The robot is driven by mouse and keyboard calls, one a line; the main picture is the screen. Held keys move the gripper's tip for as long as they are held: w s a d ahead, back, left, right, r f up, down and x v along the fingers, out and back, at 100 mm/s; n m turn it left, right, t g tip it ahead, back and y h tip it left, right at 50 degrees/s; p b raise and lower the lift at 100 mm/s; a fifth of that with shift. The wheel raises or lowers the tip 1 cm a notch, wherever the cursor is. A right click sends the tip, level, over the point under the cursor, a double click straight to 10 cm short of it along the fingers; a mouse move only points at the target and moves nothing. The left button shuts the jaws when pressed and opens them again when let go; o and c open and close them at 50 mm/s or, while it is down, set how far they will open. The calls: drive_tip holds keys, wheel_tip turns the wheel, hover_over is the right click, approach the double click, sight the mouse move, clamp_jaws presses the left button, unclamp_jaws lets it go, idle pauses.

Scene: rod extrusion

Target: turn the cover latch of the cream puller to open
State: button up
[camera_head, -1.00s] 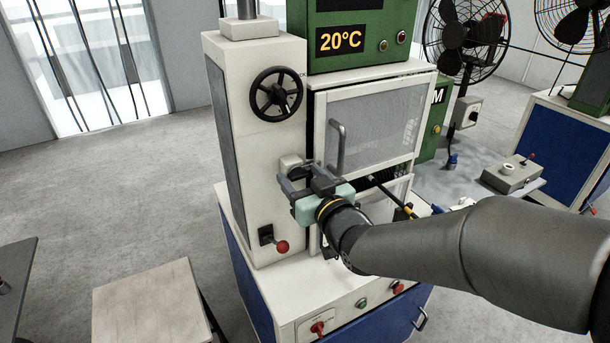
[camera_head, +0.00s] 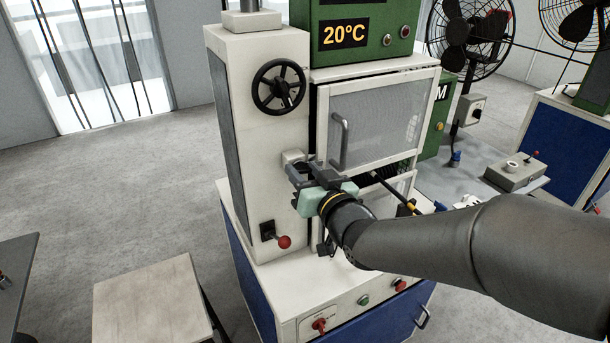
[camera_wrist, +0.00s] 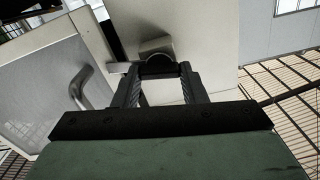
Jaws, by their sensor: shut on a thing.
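The cream puller (camera_head: 262,135) stands at the centre of the head view, with a mesh cover (camera_head: 380,115) that has a grey bar handle (camera_head: 342,140). The cover latch is a small cream block (camera_head: 291,157) on the column beside the cover; the block also shows in the wrist view (camera_wrist: 155,46). My gripper (camera_head: 298,172) is at the latch, its fingers shut on a dark round part in front of the block. In the wrist view the fingertips (camera_wrist: 158,68) meet around that part. The fingers hide much of the latch, so its exact angle is unclear.
A black handwheel (camera_head: 279,87) is above the latch and a red-knobbed lever (camera_head: 283,242) below it. A dark rod with a yellow band (camera_head: 393,192) runs beside my wrist. A stool (camera_head: 150,300) stands at the front left.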

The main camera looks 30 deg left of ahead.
drive_tip(key=m, duration=0.3)
drive_tip(key=shift+w+m, duration=0.1)
drive_tip(key=shift+m, duration=0.2)
drive_tip(key=m, duration=0.4)
drive_tip(key=shift+d+m, duration=0.1)
drive_tip(key=shift+m, duration=0.2)
drive_tip(key=m+p, duration=0.1)
drive_tip(key=m, duration=0.3)
drive_tip(key=shift+w+f+p, duration=0.1)
drive_tip(key=shift+p, duration=0.2)
drive_tip(key=shift+m+p, duration=0.6)
drive_tip(key=shift+m, duration=1.1)
drive_tip(key=shift+f, duration=0.1)
drive_tip(key=o, duration=1)
drive_tip(key=shift+d, duration=0.1)
